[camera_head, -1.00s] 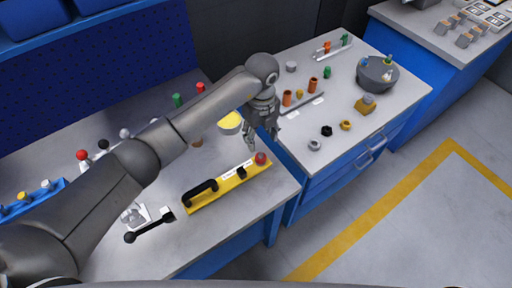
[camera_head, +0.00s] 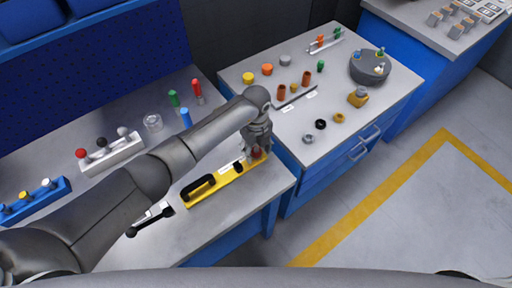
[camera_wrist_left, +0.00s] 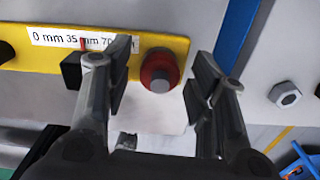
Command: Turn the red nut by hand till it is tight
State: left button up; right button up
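The red nut (camera_head: 256,153) is at the right end of a yellow bar (camera_head: 222,180) lying on the near workbench. In the left wrist view the red nut (camera_wrist_left: 160,70) is round, with a grey stud end in its middle. My left gripper (camera_head: 258,157) is over that end of the bar. In the left wrist view my left gripper (camera_wrist_left: 163,82) is open, one finger on each side of the nut, with visible gaps between fingers and nut. The bar's label (camera_wrist_left: 70,42) reads 0 mm, 35 and 70, partly hidden by a finger. My right gripper is out of view.
A black handle (camera_head: 198,187) and a small black block (camera_head: 238,167) sit on the bar. A black-knobbed lever (camera_head: 150,221) lies left of it. The second bench (camera_head: 350,105) holds loose nuts, pegs and a round grey holder (camera_head: 370,66). A floor gap separates the benches.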

pick_arm(q)
jog(key=c, duration=0.9)
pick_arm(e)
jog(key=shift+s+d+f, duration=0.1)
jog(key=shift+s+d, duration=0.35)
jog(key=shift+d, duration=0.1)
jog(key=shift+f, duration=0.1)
pick_arm(q)
jog(key=m+b, duration=0.4)
jog(key=shift+w+f, duration=0.1)
jog(key=shift+f, duration=0.1)
jog(key=m+b, duration=1.1)
jog(key=shift+d+b, duration=0.1)
jog(key=shift+b, duration=0.2)
jog(key=shift+r+m+b, duration=0.15)
jog(key=shift+m+b, duration=0.15)
jog(key=shift+m, duration=0.2)
jog(key=shift+r, duration=0.15)
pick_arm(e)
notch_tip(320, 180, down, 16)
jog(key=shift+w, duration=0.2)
